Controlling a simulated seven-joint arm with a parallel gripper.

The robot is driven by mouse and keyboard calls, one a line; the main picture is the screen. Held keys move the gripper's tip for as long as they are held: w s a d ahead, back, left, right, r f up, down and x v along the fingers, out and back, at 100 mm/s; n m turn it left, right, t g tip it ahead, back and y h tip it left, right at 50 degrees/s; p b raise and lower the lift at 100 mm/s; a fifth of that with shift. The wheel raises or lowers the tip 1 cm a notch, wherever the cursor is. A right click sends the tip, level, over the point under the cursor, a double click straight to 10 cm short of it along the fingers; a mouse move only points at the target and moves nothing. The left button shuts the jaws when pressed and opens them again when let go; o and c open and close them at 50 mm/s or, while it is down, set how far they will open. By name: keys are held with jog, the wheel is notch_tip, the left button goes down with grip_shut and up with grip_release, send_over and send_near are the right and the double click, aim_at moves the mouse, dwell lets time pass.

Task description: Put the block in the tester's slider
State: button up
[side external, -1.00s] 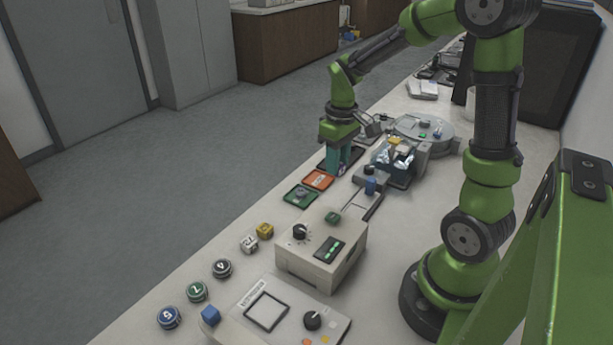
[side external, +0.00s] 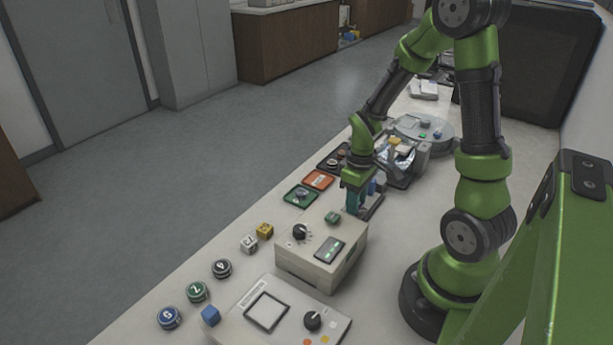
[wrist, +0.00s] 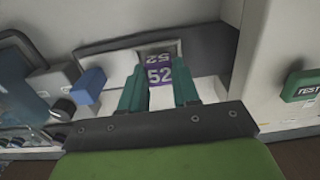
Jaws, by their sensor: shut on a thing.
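A purple and white block (wrist: 160,76) marked 52 is between the green fingers of my gripper (wrist: 158,66) in the wrist view. In the side view my gripper (side external: 355,203) is low beside the back of the beige tester (side external: 318,262), and the block is hidden there. The tester's green TEST button (wrist: 303,87) shows at the right of the wrist view. The dark slider (wrist: 108,46) with a pale recess lies just beyond the block. I cannot tell whether the block touches it. In the side view the slider (side external: 373,209) is partly covered by my gripper.
A blue part (wrist: 88,85) stands left of my fingers. A green tray (side external: 299,196) and an orange tray (side external: 318,180) lie along the bench edge. A press with a round grey base (side external: 420,130) stands behind.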

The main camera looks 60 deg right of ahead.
jog(key=o, duration=1)
jog(key=shift+f, duration=0.15)
notch_tip(320, 180, up, 12)
jog(key=a+r+m+t, duration=0.1)
jog(key=a+r+t, duration=0.1)
jog(key=a, duration=0.3)
jog(key=s+a+r+m+t+y, duration=0.1)
jog(key=a+r+t, duration=0.1)
jog(key=a+r, duration=0.2)
jog(key=s+a+r+m+t+y, duration=0.1)
jog(key=a+r+m+t, duration=0.1)
jog(key=a, duration=0.5)
jog(key=shift+s+a+r+t, duration=0.15)
jog(key=shift+r+t, duration=0.15)
jog(key=shift+r, duration=0.25)
jog(key=shift+s+r+t, duration=0.1)
jog(key=shift+r+t, duration=0.2)
jog(key=shift+r, duration=0.2)
